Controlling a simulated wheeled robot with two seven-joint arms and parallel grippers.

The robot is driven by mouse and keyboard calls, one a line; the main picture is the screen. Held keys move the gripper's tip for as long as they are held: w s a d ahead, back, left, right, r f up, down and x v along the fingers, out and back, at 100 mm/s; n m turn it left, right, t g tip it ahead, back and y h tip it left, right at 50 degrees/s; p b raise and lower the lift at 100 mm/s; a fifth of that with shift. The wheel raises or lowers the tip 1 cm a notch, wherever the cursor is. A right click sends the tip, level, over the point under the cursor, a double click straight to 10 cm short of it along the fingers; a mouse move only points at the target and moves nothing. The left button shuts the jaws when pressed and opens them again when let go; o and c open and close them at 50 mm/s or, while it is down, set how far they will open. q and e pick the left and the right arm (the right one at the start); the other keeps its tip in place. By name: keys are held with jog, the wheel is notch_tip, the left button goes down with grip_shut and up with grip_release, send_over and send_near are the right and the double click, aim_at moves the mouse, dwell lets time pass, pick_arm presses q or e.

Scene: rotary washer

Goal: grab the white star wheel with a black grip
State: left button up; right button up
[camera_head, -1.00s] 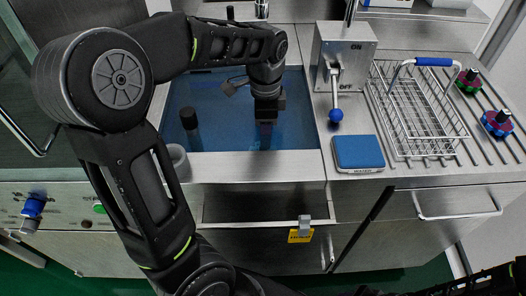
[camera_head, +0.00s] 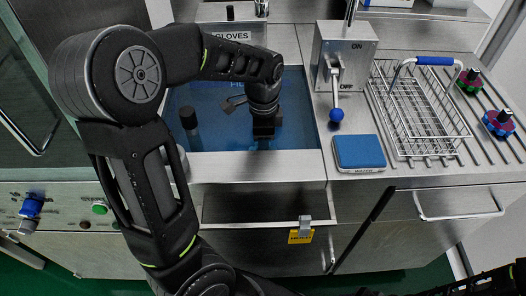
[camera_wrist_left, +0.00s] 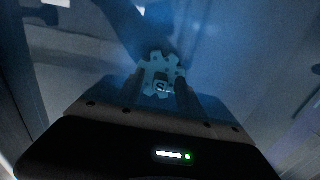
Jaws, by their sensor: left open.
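The star wheel (camera_wrist_left: 161,72) shows pale, tinted blue-green, in the left wrist view, with teeth around its rim. It lies in front of my left gripper's fingers, roughly centred between them. Its black grip is not clear in the dim picture. In the head view my left gripper (camera_head: 264,138) points down into the blue basin, near its front wall. The wheel is hidden there by the gripper and wrist. My left gripper (camera_wrist_left: 160,88) is open, and I see no firm hold on the wheel. My right gripper is not in view.
A switch box (camera_head: 343,55) with a blue-knobbed lever, a blue-topped scale (camera_head: 358,152), a wire basket (camera_head: 415,110) and two coloured star wheels (camera_head: 497,123) are on the right.

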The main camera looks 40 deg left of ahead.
pick_arm(q)
jog(key=shift+c, duration=0.3)
grip_shut()
dwell(0.3)
